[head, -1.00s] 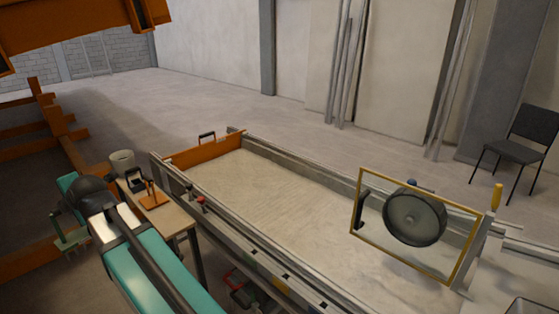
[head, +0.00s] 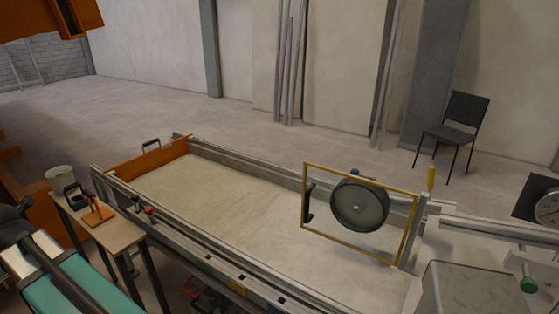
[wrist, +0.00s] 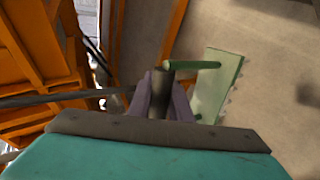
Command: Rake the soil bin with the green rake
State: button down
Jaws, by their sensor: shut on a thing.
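The soil bin (head: 160,165) is a long box of pale, mostly smooth sand running across the middle of the head view, with an orange far end wall. My gripper (wrist: 160,92) shows in the wrist view, shut on the handle of the green rake (wrist: 218,82). The rake's green bar and toothed flat head stick out to the right of the fingers. Behind the rake is a pale surface that looks like floor. The gripper and rake are outside the head view, where only my teal arm shows at lower left.
A wheel (head: 358,207) in a yellow frame (head: 303,205) stands over the bin's right part. A small table (head: 118,240) left of the bin holds an orange-based item (head: 98,215). A white bucket (head: 60,174) is behind. A black chair (head: 460,125) stands beyond. Floor behind is open.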

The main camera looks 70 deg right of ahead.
jog(key=s+d+f+m+g+h, duration=0.1)
jog(key=d+f+m+h, duration=0.15)
jog(key=d, duration=1.05)
jog(key=d+f+m+h, duration=0.1)
jog(key=d+m+h, duration=0.2)
jog(key=d, duration=1.1)
jog(key=s+d+f+m+g+h, duration=0.15)
jog(key=s+d, duration=0.25)
jog(key=d, duration=0.5)
jog(key=s+d+m+g+h, duration=0.1)
jog(key=s+d+m, duration=0.15)
jog(key=d, duration=0.55)
jog(key=s+d+f+m+g+h, duration=0.15)
jog(key=s+d, duration=0.25)
jog(key=d, duration=0.5)
jog(key=s+d+f+m+g+h, duration=0.25)
jog(key=s+d+m+g, duration=0.25)
jog(key=s+d, duration=1.55)
jog(key=s+d+f+m+g, duration=0.1)
jog(key=s+d+m+g, duration=0.1)
jog(key=s+d, duration=0.6)
jog(key=s+d+f+m+g+y, duration=0.1)
jog(key=s+d+f+m+g, duration=0.1)
jog(key=s+d, duration=0.6)
jog(key=shift+s+f+m+g+p, duration=0.2)
jog(key=shift+s+m+g+p, duration=0.2)
jog(key=shift+s, duration=3.4)
jog(key=shift+f, duration=0.1)
